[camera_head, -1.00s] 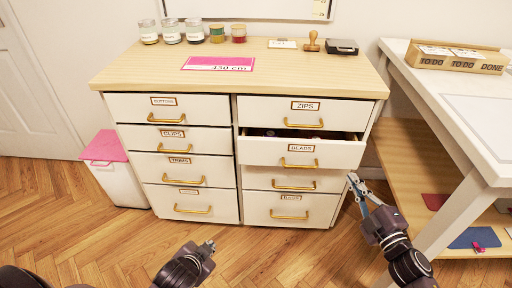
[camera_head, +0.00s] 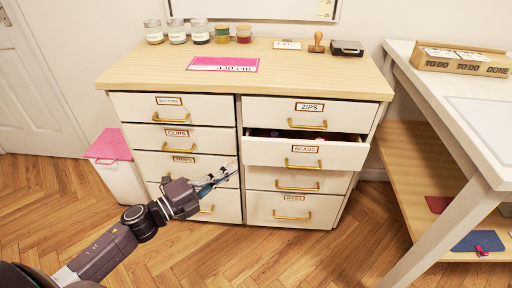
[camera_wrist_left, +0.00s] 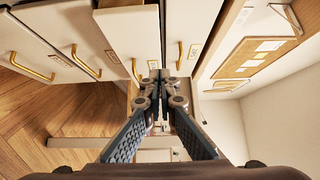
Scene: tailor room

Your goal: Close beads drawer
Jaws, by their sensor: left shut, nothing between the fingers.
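The beads drawer (camera_head: 265,152) is the second one down in the right column of the white cabinet. It stands pulled out partway, with its dark inside and some contents showing above its front. Its gold handle (camera_head: 303,164) is free. My left gripper (camera_head: 232,168) is shut and empty, in front of the cabinet's middle, left of the beads drawer and slightly lower in the picture. In the left wrist view its closed fingertips (camera_wrist_left: 158,78) appear beside a protruding white drawer front (camera_wrist_left: 128,35), which looks like the beads drawer. Contact cannot be told. My right gripper is out of view.
The zips drawer (camera_head: 280,110) above and the other drawers look shut. Jars, a stamp and a pink sign (camera_head: 223,64) are on the cabinet top (camera_head: 300,75). A white table (camera_head: 440,110) stands at the right, a pink-lidded bin (camera_head: 108,147) at the left. The front floor is clear.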

